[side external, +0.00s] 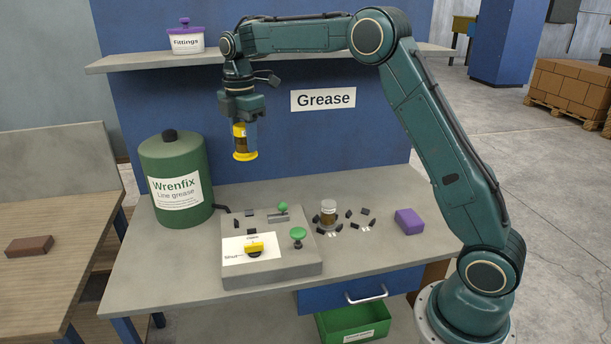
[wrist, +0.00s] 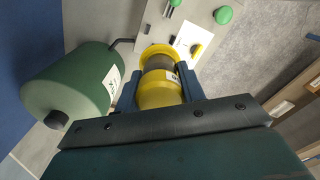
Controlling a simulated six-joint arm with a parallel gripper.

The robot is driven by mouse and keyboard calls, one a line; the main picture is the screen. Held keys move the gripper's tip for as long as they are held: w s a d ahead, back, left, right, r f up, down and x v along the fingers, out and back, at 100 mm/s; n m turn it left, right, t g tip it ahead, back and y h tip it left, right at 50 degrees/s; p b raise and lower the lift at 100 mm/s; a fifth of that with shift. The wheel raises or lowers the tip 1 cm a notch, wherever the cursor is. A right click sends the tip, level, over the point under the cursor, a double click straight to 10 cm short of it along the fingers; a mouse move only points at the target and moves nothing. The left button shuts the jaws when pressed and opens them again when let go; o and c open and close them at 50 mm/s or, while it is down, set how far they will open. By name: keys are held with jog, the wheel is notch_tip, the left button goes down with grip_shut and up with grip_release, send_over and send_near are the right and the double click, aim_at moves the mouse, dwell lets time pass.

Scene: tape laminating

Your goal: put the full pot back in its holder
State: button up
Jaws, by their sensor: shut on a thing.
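My gripper (side external: 243,124) is shut on a clear pot with yellow ends and brown contents (side external: 241,143), held upright high above the bench. In the wrist view the pot (wrist: 158,88) sits between the two blue fingers. Another pot with brown contents (side external: 328,212) stands on the bench within a ring of black blocks. To its right is a second ring of black blocks, a holder (side external: 358,219), with nothing standing in it. Small white labels lie in front of both rings.
A grey machine box (side external: 275,268) with a yellow knob (side external: 255,249) and green knobs (side external: 298,233) stands below my gripper. A green grease drum (side external: 172,165) is at left. A purple block (side external: 409,221) lies right of the holders. A shelf (side external: 125,63) runs behind.

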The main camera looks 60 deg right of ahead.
jog(key=s+d+f+m, duration=0.2)
jog(key=s+d+m, duration=0.2)
jog(key=s+d, duration=0.7)
jog(key=s+d+f+m, duration=0.2)
jog(key=s+d+m, duration=0.3)
jog(key=s+d, duration=0.6)
notch_tip(320, 180, down, 16)
jog(key=shift+a+r, duration=0.1)
jog(key=shift+a, duration=0.05)
jog(key=shift+f, duration=2.15)
jog(key=shift+f, duration=0.1)
jog(key=o, duration=1.1)
